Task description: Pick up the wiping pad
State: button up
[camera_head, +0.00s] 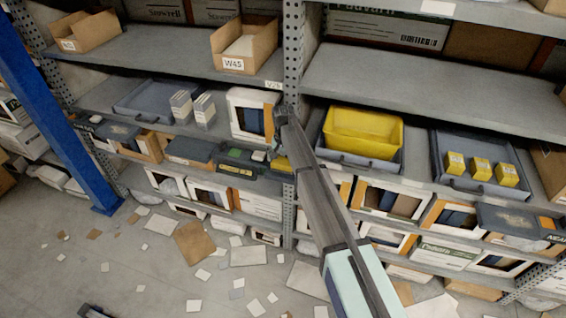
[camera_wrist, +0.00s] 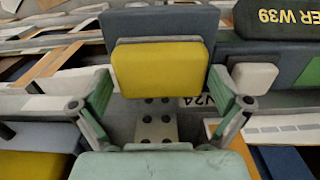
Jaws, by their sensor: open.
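A yellow block (camera_wrist: 157,68), which looks like the wiping pad, is in the middle of the wrist view, against a dark blue-grey block (camera_wrist: 160,24). I cannot tell whether the two are joined. A small part of the yellow block (camera_head: 281,165) shows in the head view at the shelf edge by the upright, partly hidden by my arm. My gripper (camera_wrist: 161,90) is open, with its green-padded fingers apart to the left and right of the block's lower part. I see no clear contact. In the head view my gripper (camera_head: 279,140) is small and partly hidden.
A perforated upright (camera_head: 292,50) stands close to my gripper. A white and orange box (camera_head: 245,105) is just left. Right of the post is a yellow bin (camera_head: 362,130). A dark case (camera_wrist: 275,22) and a pale block (camera_wrist: 255,77) lie nearby. The upper right shelf (camera_head: 420,85) is clear.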

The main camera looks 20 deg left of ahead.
aim_at(282, 163)
jog(key=shift+f, duration=0.45)
jog(key=c, duration=0.8)
jog(key=shift+r, duration=0.1)
jog(key=shift+s+r+b, duration=0.2)
jog(key=shift+r+b, duration=0.15)
jog(key=shift+b, duration=0.35)
jog(key=r+b, duration=0.1)
jog(key=r, duration=0.3)
jog(key=r+b, duration=0.1)
jog(key=r, duration=0.1)
jog(key=shift+s+b, duration=0.25)
jog(key=shift+b, duration=0.05)
jog(key=s+b, duration=0.4)
jog(key=s, duration=1.5)
jog(key=shift+d, duration=0.45)
jog(key=shift+r, duration=0.1)
